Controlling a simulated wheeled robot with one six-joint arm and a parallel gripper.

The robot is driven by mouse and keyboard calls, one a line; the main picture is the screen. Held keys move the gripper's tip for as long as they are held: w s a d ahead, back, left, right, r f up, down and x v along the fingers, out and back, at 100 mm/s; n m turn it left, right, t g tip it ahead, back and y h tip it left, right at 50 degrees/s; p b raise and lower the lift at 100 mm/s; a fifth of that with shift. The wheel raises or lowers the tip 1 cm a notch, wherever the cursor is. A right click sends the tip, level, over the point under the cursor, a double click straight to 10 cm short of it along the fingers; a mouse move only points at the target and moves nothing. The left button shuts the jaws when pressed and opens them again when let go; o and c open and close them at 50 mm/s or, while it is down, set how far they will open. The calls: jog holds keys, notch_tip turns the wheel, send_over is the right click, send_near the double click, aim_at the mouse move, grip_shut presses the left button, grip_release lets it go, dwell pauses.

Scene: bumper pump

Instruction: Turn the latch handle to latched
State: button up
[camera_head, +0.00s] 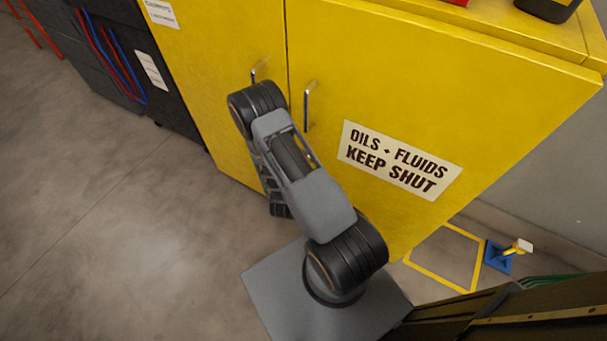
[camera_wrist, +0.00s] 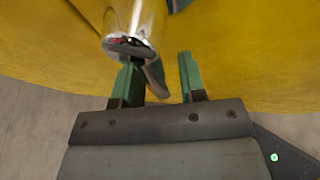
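My gripper shows in the wrist view (camera_wrist: 160,80) with two green fingers standing apart, in front of the yellow cabinet. A shiny metal bar end (camera_wrist: 135,30) hangs just above the left finger. A flat grey metal piece (camera_wrist: 157,78) shows between the fingers, nearer the left one; I cannot tell if it touches. I cannot tell for sure which of these is the latch handle, or its angle. In the head view the yellow cabinet (camera_head: 430,85) has one upright bar handle (camera_head: 307,107) on the right door and another (camera_head: 258,70) on the left door.
A sign reading "OILS + FLUIDS KEEP SHUT" (camera_head: 400,160) is on the right door. A dark unit with red and blue hoses (camera_head: 120,60) stands at the left. A blue-based object (camera_head: 498,255) sits on the floor at right. The floor at left is clear.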

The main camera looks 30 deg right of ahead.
jog(key=shift+o, duration=0.2)
jog(key=p+v, duration=0.2)
jog(key=v, duration=1.2)
jog(key=shift+w, duration=0.1)
